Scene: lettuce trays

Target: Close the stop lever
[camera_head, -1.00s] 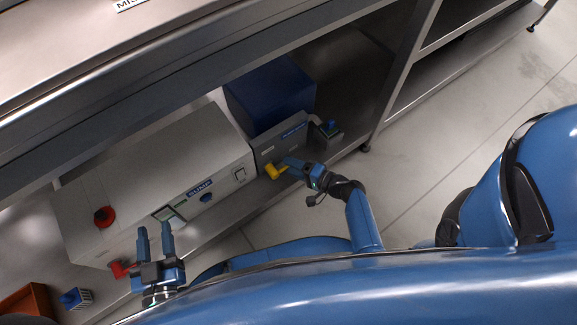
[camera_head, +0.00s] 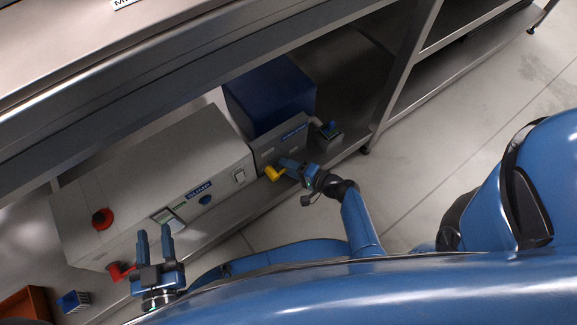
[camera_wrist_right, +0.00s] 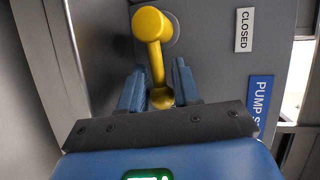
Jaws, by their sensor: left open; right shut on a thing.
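The yellow stop lever (camera_head: 273,173) is on the front of a small grey box (camera_head: 265,154) below the bench. In the right wrist view the lever (camera_wrist_right: 154,50) runs from its round pivot at the top to a knob between my fingers. My right gripper (camera_wrist_right: 160,92) is shut on the lever near its knob end. In the head view my right gripper (camera_head: 284,168) is at the lever. A CLOSED label (camera_wrist_right: 244,30) is to the right of the pivot. My left gripper (camera_head: 154,234) is open and empty in front of the sump box.
The light grey sump box (camera_head: 130,170) has a red knob (camera_head: 103,218) on top and a red lever (camera_head: 121,271) in front. A blue block (camera_head: 270,95) stands behind the lever's box. A small blue-topped device (camera_head: 329,132) is to its right. Floor to the right is clear.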

